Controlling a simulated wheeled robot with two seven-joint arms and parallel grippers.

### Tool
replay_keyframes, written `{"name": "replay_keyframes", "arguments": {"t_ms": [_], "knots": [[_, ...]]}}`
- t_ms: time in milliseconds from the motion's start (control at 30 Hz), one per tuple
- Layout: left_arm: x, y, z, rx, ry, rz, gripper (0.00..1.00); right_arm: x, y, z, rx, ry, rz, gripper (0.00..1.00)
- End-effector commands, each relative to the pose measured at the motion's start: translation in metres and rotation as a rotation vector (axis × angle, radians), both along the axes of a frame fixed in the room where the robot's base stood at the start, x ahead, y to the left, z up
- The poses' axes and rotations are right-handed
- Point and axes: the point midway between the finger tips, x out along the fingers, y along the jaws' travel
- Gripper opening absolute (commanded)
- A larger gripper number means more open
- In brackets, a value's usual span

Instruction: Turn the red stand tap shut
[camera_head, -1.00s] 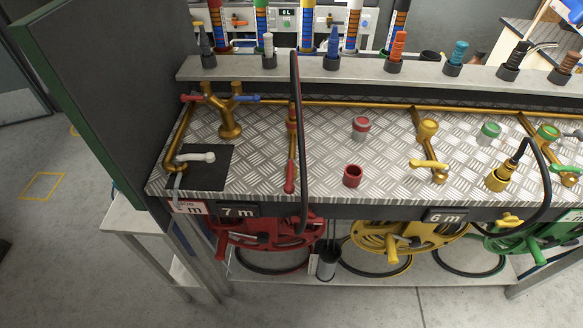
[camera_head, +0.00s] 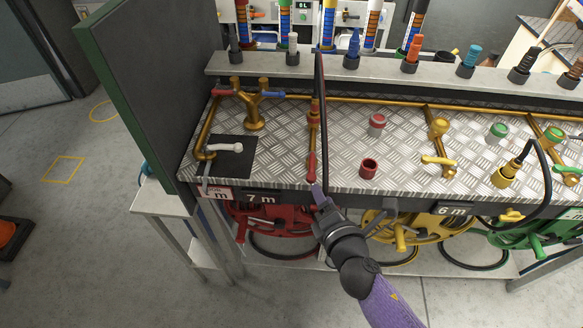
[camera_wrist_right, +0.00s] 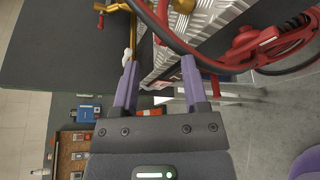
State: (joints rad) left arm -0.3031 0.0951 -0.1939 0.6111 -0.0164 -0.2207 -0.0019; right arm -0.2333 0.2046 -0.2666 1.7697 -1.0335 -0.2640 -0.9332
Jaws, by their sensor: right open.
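The red stand tap is a brass fitting (camera_head: 314,112) on the checkered metal bench, with a red lever (camera_head: 311,166) toward the front edge. The dark red-black hose hangs just to its right and passes close by it. My right gripper (camera_head: 318,190) is at the bench's front edge, close to the lever's near end; I cannot tell from the head view whether they touch. In the right wrist view my right gripper (camera_wrist_right: 159,72) has its two purple fingers apart, with nothing clearly held between them. My left gripper is not in view.
The red hose reel (camera_head: 270,220) hangs below the bench. A white-levered tap (camera_head: 225,147) stands on a black mat to the left. A red socket (camera_head: 369,168) and yellow-levered tap (camera_head: 439,160) are to the right. The dark upright panel (camera_head: 150,90) bounds the left side.

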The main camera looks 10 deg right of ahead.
Motion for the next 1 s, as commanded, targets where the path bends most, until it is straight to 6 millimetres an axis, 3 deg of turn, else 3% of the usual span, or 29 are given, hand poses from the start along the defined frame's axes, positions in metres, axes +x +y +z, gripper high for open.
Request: {"name": "replay_keyframes", "arguments": {"t_ms": [400,600,833,1000], "knots": [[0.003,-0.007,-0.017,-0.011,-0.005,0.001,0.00,0.078,0.004,-0.021,0.002,0.002,-0.001,0.57],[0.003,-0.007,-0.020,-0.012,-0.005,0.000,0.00,0.091,0.004,-0.023,0.003,0.005,-0.001,0.57],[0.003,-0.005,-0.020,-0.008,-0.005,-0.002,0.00,0.092,0.004,-0.022,0.004,0.005,-0.001,0.57],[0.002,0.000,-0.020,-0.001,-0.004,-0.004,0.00,0.092,0.004,-0.022,0.005,0.005,-0.001,0.21]]}}
